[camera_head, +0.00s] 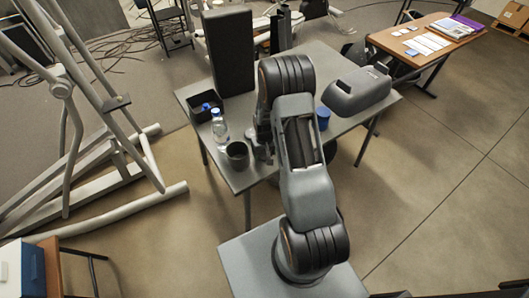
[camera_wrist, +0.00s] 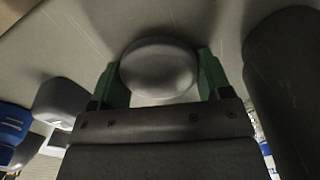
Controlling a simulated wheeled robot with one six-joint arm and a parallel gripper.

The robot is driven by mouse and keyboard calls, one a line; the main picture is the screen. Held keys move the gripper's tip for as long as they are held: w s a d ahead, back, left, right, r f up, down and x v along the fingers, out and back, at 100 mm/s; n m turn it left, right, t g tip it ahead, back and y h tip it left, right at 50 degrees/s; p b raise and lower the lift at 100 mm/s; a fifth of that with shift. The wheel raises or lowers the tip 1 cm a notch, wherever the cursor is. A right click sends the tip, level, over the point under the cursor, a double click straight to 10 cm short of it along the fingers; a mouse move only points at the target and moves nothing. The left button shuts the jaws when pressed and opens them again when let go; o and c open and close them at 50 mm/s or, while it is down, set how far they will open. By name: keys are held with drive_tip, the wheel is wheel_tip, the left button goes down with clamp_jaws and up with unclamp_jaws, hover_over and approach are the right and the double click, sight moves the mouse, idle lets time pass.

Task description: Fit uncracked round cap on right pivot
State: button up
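A smooth grey round cap (camera_wrist: 158,68) sits between the two green fingers of my gripper (camera_wrist: 162,80) in the wrist view. The fingers touch it on both sides, and no crack shows on its visible face. A scratched grey surface lies behind it; I cannot tell whether the cap touches it. In the head view my gripper (camera_head: 262,145) is low over the front part of the grey table (camera_head: 268,178), mostly hidden by my arm, and the cap is hidden there. The grey elliptical frame (camera_head: 110,130) stands at the left; I cannot pick out the right pivot for sure.
On the table stand a tall black box (camera_head: 230,55), a black bin (camera_head: 203,108), a clear bottle (camera_head: 219,128), a dark cup (camera_head: 237,156), a blue cup (camera_head: 323,118) and a grey housing (camera_head: 357,92). A wooden desk (camera_head: 385,40) stands at right. Floor is open at the right.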

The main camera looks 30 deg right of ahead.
drive_tip(key=o, duration=0.4)
drive_tip(key=shift+o, duration=0.2)
drive_tip(key=shift+r, duration=0.1)
drive_tip(key=shift+r+p, duration=0.25)
drive_tip(key=shift+p, duration=0.1)
drive_tip(key=s+a+r+t+b, duration=0.1)
drive_tip(key=s+a+r, duration=0.1)
drive_tip(key=r, duration=0.9)
drive_tip(key=s+a+r, duration=0.2)
drive_tip(key=r, duration=0.9)
drive_tip(key=s+a+r+t, duration=0.1)
drive_tip(key=s+a+r, duration=0.1)
drive_tip(key=s, duration=0.4)
drive_tip(key=s+a+r+n+t, duration=0.1)
drive_tip(key=s+a+r, duration=0.2)
drive_tip(key=s+r, duration=0.2)
drive_tip(key=shift+s+a+r+t, duration=0.25)
drive_tip(key=shift+s+a+t, duration=0.15)
drive_tip(key=shift+s, duration=0.45)
